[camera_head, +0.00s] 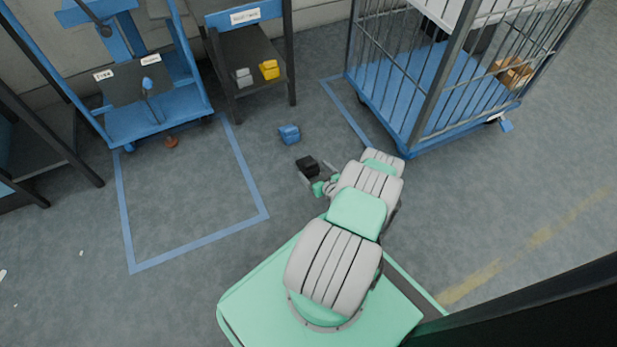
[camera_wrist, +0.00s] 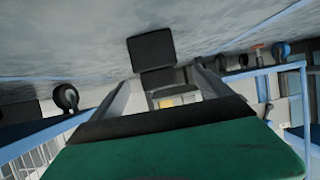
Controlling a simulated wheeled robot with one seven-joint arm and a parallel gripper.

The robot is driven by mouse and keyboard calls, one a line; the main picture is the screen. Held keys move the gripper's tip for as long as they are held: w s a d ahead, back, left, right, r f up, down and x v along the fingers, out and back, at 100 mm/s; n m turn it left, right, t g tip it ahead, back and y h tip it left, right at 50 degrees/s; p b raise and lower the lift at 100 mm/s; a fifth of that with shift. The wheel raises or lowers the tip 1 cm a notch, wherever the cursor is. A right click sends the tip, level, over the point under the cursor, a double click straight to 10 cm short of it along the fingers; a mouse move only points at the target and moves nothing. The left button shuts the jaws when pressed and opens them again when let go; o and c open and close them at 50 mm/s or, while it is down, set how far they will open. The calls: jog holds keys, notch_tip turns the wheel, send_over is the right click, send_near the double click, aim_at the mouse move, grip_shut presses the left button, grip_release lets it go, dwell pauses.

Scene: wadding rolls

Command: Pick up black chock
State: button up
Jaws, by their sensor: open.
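The black chock (camera_head: 307,165) lies on the grey floor, just ahead of my arm in the head view. It also shows in the wrist view (camera_wrist: 151,50) as a dark stepped block at upper centre. My gripper (camera_head: 313,169) is open and low by the floor, its two fingers on either side of the chock's near part. In the wrist view my gripper (camera_wrist: 161,78) has its fingers apart, with the chock's narrower part between or just beyond the tips. I cannot tell whether either finger touches it.
A blue chock (camera_head: 289,134) lies on the floor beyond. A dark shelf (camera_head: 245,45) holds a grey chock (camera_head: 243,77) and a yellow chock (camera_head: 269,69). A blue cart (camera_head: 160,122) stands at left, a blue cage trolley (camera_head: 408,146) at right. Floor inside the blue-taped outline is clear.

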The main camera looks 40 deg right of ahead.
jog(key=shift+s+f+h, duration=0.15)
jog(key=shift+s+f, duration=0.1)
jog(key=shift+f, duration=0.25)
jog(key=shift+s+f+h, duration=0.15)
jog(key=shift+s+f, duration=0.05)
jog(key=shift+f, duration=0.25)
jog(key=shift+w+d+f+b, duration=0.1)
jog(key=shift+w+f+b, duration=0.15)
jog(key=shift+b, duration=0.15)
jog(key=b+x, duration=0.3)
jog(key=x, duration=0.3)
jog(key=shift+w, duration=0.4)
jog(key=c, duration=1.9)
jog(key=shift+r, duration=0.1)
